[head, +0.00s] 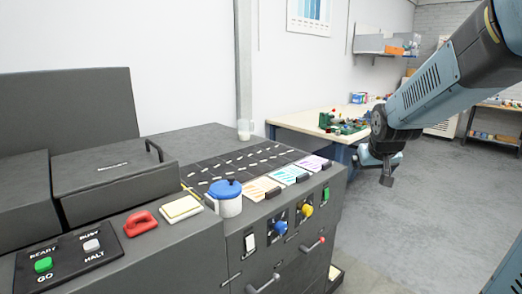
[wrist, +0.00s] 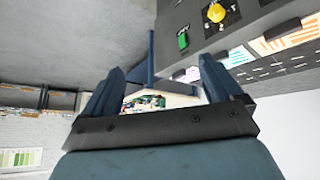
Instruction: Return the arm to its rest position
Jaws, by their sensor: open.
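My arm reaches in from the upper right of the head view. My gripper (head: 385,172) hangs in free air to the right of the dark grey machine (head: 190,255), over the floor. In the wrist view my gripper (wrist: 165,85) shows its two blue fingers spread apart with nothing between them. The machine's side with a green switch and a yellow knob (wrist: 216,13) shows at the top of the wrist view, apart from the fingers.
A workbench (head: 300,122) with green and coloured parts stands behind my gripper. A shelf (head: 500,138) stands at the far right. The floor (head: 420,225) at right is clear.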

